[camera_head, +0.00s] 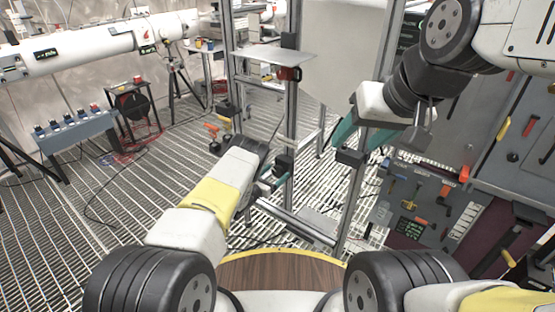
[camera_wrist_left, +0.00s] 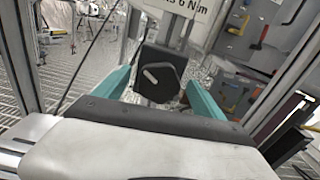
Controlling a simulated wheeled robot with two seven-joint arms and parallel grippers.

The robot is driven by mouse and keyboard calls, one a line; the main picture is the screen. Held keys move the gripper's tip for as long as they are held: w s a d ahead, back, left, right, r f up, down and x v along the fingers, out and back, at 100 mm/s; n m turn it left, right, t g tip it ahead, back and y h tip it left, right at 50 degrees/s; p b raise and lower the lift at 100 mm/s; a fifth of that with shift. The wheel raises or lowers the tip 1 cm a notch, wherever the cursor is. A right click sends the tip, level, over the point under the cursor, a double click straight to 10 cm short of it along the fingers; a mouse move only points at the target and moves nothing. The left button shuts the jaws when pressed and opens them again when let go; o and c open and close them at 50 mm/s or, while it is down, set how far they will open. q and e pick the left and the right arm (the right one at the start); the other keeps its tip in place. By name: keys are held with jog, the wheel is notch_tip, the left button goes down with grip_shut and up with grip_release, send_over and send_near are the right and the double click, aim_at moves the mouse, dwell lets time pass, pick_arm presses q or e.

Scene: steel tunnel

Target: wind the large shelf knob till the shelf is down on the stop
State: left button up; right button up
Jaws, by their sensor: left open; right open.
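The shelf is a pale flat plate (camera_head: 275,54) held level, high on an upright metal frame in the head view. A black knob with a white pointer mark (camera_wrist_left: 158,75) sits ahead of my left gripper in the left wrist view. My left gripper (camera_head: 272,182) is open, its teal fingers on either side of this knob; I cannot tell whether they touch it. In the head view a small black part (camera_head: 284,163) shows at this gripper's tip. My right gripper (camera_head: 362,138) is open and empty at the right post. I cannot make out the stop.
A sign with black print (camera_wrist_left: 183,5) is above the knob. Metal posts (camera_head: 293,110) stand close around both grippers. A tool panel (camera_head: 425,205) is to the right. A blue bench (camera_head: 78,132) and a white tube (camera_head: 95,48) are at the left. The grated floor between is mostly clear.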

pick_arm(q)
jog(key=shift+w+d, duration=0.45)
jog(key=shift+w, duration=0.15)
jog(key=c, duration=1.4)
jog(key=shift+n, duration=0.3)
